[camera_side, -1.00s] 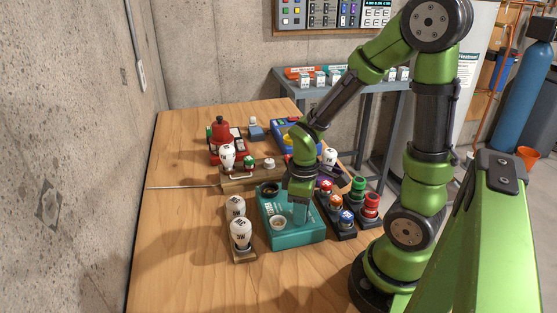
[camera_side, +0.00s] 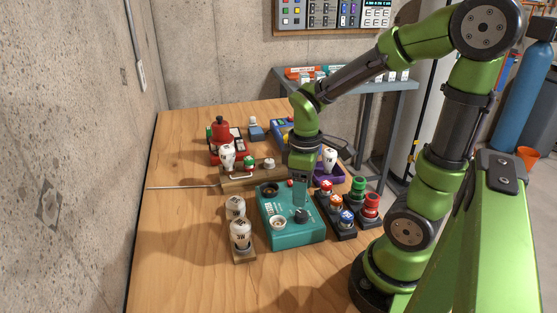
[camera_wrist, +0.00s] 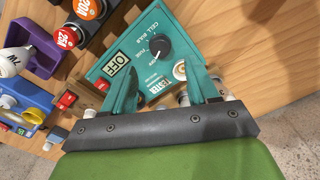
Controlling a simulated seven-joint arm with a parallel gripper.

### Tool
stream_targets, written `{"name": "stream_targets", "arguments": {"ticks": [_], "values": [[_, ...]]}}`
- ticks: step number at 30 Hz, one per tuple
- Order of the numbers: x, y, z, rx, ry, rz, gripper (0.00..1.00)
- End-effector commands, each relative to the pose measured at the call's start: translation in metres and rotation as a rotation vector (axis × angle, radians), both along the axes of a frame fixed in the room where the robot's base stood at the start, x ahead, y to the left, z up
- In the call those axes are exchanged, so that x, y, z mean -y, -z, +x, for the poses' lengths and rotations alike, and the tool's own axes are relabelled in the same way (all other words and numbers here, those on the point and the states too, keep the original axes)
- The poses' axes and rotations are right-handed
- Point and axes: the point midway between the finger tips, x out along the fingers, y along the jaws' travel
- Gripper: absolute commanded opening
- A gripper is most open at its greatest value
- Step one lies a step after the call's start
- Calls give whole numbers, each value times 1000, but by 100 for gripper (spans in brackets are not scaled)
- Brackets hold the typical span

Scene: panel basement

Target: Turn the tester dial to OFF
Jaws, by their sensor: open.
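The tester is a teal box on the wooden bench in the side view (camera_side: 290,235); it also shows in the wrist view (camera_wrist: 150,83). Its round black dial (camera_wrist: 159,46) has a white pointer mark, aimed toward the lower left in the wrist view. The dial also shows in the side view (camera_side: 302,216). A small window on the tester reads OFF (camera_wrist: 118,63). My gripper (camera_side: 300,200) is over the tester, behind the dial in the side view. Its teal fingers (camera_wrist: 160,68) are apart with nothing between them, clear of the dial.
Fuse blocks with red, blue and green caps (camera_side: 340,212) stand close on the tester's right. Two white bulbs (camera_side: 238,225) stand on its left. A wooden bulb board (camera_side: 245,178) lies behind it. The front left of the bench is clear.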

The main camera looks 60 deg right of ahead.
Motion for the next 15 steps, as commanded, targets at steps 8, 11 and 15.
{"name": "stream_targets", "arguments": {"ticks": [8, 11, 15], "values": [[0, -67, 1, 7, -1, -1, 59], [0, -83, 1, 4, -2, -1, 59], [0, -96, 0, 2, -3, -1, 59]]}}
